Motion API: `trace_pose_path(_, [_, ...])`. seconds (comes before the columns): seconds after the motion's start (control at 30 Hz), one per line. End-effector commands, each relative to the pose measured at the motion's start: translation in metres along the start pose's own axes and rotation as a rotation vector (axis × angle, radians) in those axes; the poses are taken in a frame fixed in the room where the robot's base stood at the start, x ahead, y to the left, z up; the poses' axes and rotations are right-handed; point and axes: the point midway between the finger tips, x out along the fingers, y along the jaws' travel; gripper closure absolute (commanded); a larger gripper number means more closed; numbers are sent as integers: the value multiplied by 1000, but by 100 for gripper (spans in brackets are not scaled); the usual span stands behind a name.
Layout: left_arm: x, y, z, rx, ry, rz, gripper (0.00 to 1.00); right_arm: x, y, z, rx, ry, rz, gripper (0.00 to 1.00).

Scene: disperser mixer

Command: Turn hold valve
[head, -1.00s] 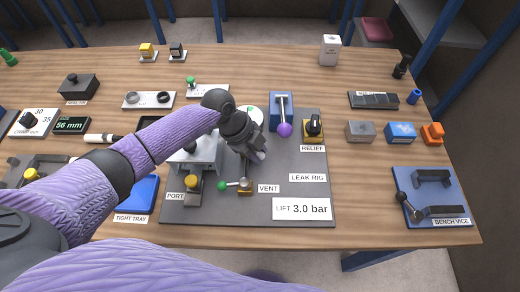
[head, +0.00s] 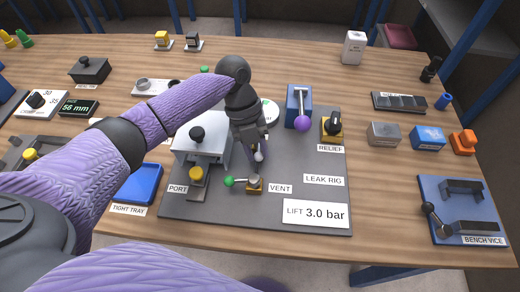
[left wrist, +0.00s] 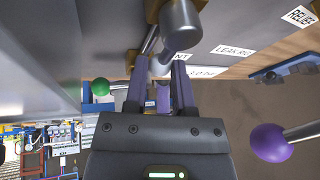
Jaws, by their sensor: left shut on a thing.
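My left gripper (head: 256,150) is above the middle of the dark leak rig board (head: 300,155), pointing down, just behind the vent valve. In the head view a pale grey tip (head: 259,156) shows at the fingers. I take this as the hold valve's handle; no hold label is readable, and the gripper hides the valve body. The vent valve (head: 254,185) has a green-balled lever pointing left. My right gripper is not in view.
A lever with a purple ball (head: 302,124) and the relief knob (head: 333,124) stand right of the gripper. A white block with a black knob (head: 197,135) and the yellow-topped port (head: 196,175) stand left. The lift display (head: 315,213) reads 3.0 bar.

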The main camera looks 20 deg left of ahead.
Motion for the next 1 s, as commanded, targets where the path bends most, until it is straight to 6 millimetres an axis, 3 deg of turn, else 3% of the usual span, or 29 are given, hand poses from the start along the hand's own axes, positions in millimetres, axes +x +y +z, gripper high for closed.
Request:
trace_pose_path(0.73, [-1, 3, 1, 74, 15, 32, 100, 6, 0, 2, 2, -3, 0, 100])
trace_pose_path(0.77, [-1, 3, 1, 74, 15, 32, 66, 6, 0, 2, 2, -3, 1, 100])
trace_pose_path(0.8, [-1, 3, 1, 74, 15, 32, 58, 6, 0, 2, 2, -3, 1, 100])
trace_pose_path(0.9, [-1, 3, 1, 73, 15, 32, 37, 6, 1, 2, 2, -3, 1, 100])
trace_pose_path(1.0, [-1, 3, 1, 74, 15, 32, 34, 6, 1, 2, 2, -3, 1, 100])
